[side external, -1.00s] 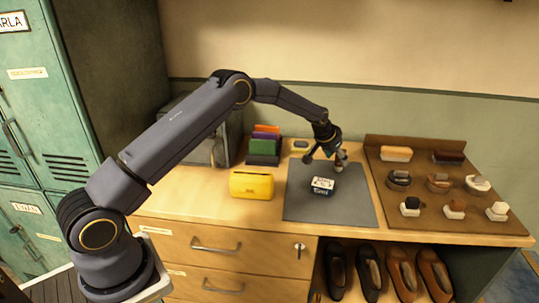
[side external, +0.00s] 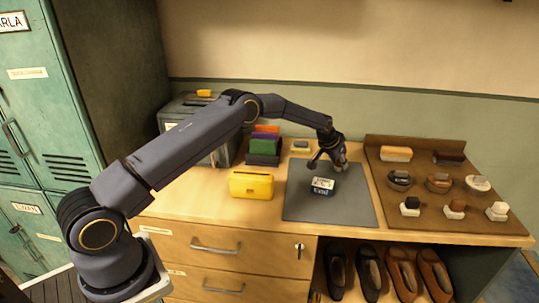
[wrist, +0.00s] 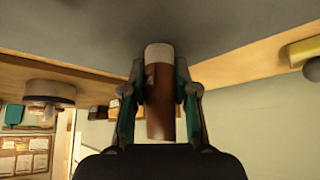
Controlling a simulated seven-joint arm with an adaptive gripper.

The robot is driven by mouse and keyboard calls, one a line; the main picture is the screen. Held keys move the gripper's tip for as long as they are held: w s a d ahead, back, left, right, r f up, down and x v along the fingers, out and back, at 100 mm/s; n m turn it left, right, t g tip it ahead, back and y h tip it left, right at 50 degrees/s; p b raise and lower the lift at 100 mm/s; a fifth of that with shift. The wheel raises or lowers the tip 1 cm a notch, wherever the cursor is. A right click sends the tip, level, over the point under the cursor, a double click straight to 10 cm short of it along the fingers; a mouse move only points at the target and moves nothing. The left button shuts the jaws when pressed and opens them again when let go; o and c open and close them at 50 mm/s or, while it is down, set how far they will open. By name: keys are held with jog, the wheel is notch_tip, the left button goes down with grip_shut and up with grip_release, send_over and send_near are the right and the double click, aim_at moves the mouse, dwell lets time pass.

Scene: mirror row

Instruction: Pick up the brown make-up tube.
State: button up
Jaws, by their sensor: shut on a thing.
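The brown make-up tube (wrist: 160,112), with a pale end, stands between the two fingers of my gripper (wrist: 160,80) in the wrist view. The fingers touch it on both sides and are shut on it. In the side view my gripper (side external: 328,164) is over the back part of the dark grey mat (side external: 300,208), behind a small dark tin with a white label (side external: 322,186). The tube is mostly hidden by the gripper there, and any gap beneath it is hard to tell.
A yellow box (side external: 251,185) sits left of the mat. Coloured upright items (side external: 263,147) stand behind it. A brown board (side external: 425,212) at the right holds several brushes and small tins. Shoes (side external: 370,268) stand on the shelf below. The mat's front part is clear.

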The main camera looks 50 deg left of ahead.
grip_shut()
jog(key=shift+r, duration=0.1)
